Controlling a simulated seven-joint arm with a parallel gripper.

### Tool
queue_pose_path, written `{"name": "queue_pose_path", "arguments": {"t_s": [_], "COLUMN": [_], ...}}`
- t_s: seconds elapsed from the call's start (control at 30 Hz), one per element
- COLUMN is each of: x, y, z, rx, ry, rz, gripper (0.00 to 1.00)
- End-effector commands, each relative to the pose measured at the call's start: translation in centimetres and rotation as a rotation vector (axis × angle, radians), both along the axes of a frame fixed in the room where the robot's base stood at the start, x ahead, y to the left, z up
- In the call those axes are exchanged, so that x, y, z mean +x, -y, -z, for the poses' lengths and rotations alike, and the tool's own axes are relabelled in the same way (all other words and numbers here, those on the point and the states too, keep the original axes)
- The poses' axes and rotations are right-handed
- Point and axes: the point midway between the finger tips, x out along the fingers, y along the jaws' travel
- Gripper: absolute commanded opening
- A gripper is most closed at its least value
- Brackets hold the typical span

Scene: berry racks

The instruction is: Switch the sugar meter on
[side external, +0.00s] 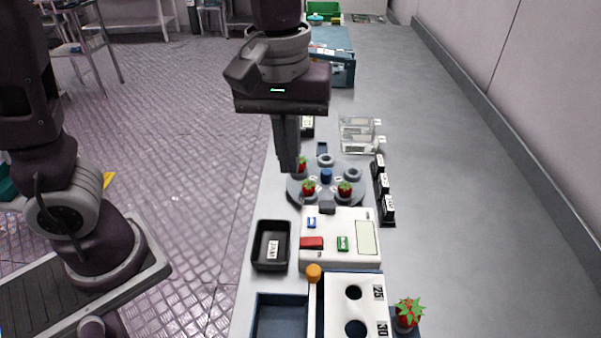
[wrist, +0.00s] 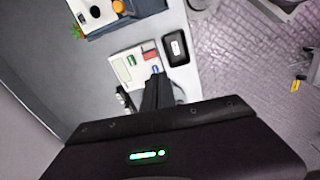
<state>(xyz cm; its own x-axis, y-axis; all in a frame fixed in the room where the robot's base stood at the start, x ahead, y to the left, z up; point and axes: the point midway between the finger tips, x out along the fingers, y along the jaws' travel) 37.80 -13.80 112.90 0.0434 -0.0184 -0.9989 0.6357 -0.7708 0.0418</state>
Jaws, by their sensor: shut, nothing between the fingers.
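The likely sugar meter is a white box (side external: 313,257) on the bench, with a red block (side external: 311,243), a green switch (side external: 343,243), a small blue switch (side external: 311,223) and a pale display panel (side external: 366,238). The white box also shows in the wrist view (wrist: 139,72). I cannot tell the switch positions. My gripper (side external: 291,168) is shut and empty, pointing down over the left edge of the round grey turntable, behind the white box. In the wrist view my gripper's fingers (wrist: 157,80) overlap the white box's near edge and hide part of the scene there.
The turntable (side external: 322,200) carries several strawberries and rings. A black tray labelled JAM (side external: 257,262) stands left of the white box. In front are a white board with holes (side external: 373,300), an orange knob (side external: 314,272) and a strawberry (side external: 408,314). Clear stacked boxes (side external: 357,135) stand behind.

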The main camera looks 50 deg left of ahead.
Motion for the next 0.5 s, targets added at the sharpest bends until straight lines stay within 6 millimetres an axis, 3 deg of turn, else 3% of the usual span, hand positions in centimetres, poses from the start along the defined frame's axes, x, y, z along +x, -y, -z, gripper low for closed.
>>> {"name": "queue_pose_path", "arguments": {"t_s": [0.03, 0.13, 0.3, 0.4, 0.5], "x": [-1.3, -4.9, -10.2, -11.7, -11.5], "y": [-1.7, -5.0, -8.2, -9.0, -8.8], "z": [-1.6, -3.6, -3.7, -3.2, -3.2], "rx": [-0.015, -0.004, 0.114, 0.176, 0.168], "ry": [0.057, 0.195, 0.376, 0.422, 0.424], "rz": [0.062, 0.256, 0.535, 0.626, 0.635], "gripper": [0.0, 0.0, 0.0, 0.0, 0.0]}}
